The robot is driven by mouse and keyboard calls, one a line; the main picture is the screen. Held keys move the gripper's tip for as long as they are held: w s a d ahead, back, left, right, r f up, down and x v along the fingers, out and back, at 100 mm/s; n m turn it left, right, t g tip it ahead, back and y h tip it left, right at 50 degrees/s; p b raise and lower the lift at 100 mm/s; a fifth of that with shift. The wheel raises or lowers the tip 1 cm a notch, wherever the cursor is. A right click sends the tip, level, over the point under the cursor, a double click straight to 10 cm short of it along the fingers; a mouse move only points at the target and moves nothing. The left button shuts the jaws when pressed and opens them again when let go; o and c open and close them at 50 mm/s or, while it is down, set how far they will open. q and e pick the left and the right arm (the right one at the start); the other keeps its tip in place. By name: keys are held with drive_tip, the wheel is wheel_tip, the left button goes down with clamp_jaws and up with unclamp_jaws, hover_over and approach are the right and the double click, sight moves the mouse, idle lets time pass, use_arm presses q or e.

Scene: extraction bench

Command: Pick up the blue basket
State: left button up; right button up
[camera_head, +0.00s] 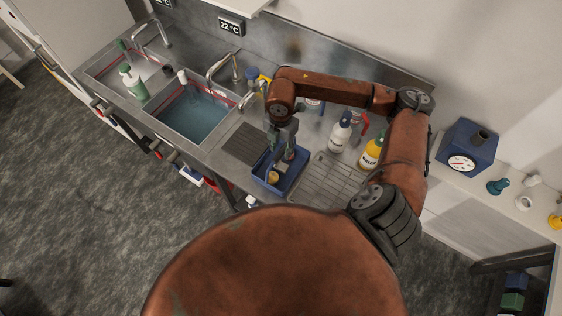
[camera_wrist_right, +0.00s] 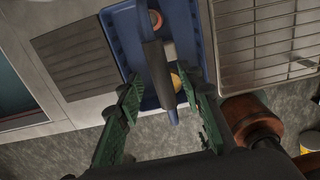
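The blue basket (camera_head: 293,179) sits on the metal counter between the ribbed drainboard and a wire rack, with a few small items inside. My right gripper (camera_head: 281,147) is over the basket, pointing down. In the right wrist view its two green fingers (camera_wrist_right: 165,84) are spread apart, one on each side of a dark bar that looks like the basket's handle. The basket (camera_wrist_right: 122,38) shows beneath and between the fingers. I cannot tell whether either finger touches the bar. My left gripper is not in view.
The wire rack (camera_head: 326,182) lies right of the basket. A white bottle (camera_head: 340,134) and a yellow bottle (camera_head: 371,152) stand behind it. A water-filled sink (camera_head: 192,115) and the ribbed drainboard (camera_head: 242,145) are to the left. The counter's front edge is close to the basket.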

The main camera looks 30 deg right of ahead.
drive_tip(key=shift+f, duration=1.2)
drive_tip(key=c, duration=0.7)
clamp_jaws()
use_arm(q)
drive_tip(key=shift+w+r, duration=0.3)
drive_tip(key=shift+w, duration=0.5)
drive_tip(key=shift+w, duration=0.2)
